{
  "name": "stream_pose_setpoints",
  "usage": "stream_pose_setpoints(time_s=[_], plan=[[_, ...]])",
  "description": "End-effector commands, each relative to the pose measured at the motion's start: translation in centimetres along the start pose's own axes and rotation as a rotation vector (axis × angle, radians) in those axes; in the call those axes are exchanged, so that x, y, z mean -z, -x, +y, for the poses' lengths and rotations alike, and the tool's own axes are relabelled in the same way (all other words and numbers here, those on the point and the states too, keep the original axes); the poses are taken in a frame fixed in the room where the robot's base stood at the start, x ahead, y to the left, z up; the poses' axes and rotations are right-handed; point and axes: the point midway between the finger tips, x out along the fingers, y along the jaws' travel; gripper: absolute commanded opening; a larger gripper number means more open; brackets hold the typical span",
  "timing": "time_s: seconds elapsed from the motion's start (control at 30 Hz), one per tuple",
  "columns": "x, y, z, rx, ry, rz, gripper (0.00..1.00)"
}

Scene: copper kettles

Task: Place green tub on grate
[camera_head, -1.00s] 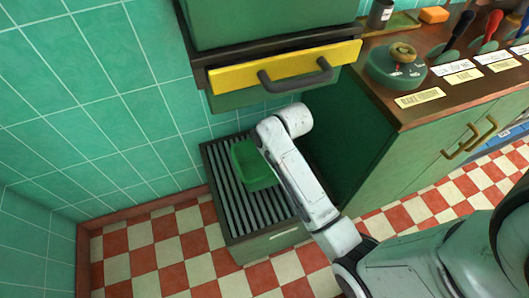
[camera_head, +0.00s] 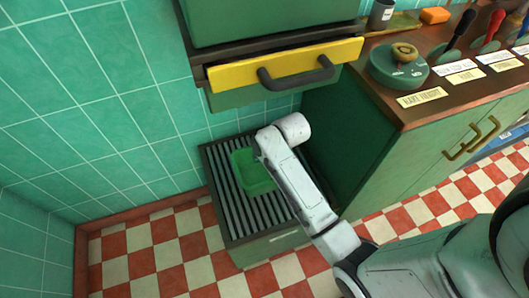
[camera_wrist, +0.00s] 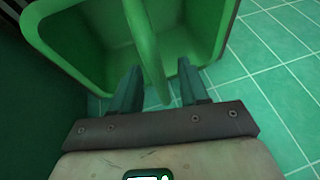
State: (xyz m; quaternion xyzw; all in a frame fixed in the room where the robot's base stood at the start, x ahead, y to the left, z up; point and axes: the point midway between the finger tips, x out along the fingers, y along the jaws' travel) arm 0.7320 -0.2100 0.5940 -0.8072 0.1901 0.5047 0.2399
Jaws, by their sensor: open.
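The green tub (camera_head: 252,180) is over the slatted grate (camera_head: 228,205) of the low green box in the head view, with its open side up. It appears to rest on the slats; its underside is hidden. In the wrist view the tub (camera_wrist: 65,40) fills the upper part, with a green bar like a handle (camera_wrist: 145,42) across its opening. My gripper (camera_wrist: 160,75) is open, one finger on each side of the bar, with gaps visible. In the head view my arm hides the gripper and covers the tub's right edge.
A yellow-fronted drawer (camera_head: 290,62) with a dark handle juts out above the grate. A green cabinet (camera_head: 410,150) stands close on the right. The tiled wall (camera_head: 100,100) is behind and left. Checkered floor (camera_head: 160,250) lies clear in front of the grate.

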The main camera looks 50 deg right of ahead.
Motion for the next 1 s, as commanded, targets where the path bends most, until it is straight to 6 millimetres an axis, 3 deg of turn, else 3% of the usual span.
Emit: stream_pose_setpoints(time_s=[0.33, 1.0], plan=[[0.2, 1.2, -0.1, 0.000, 0.000, 0.000, 0.44], [0.3, 9.0, -0.2, 0.000, 0.000, -0.001, 0.44]])
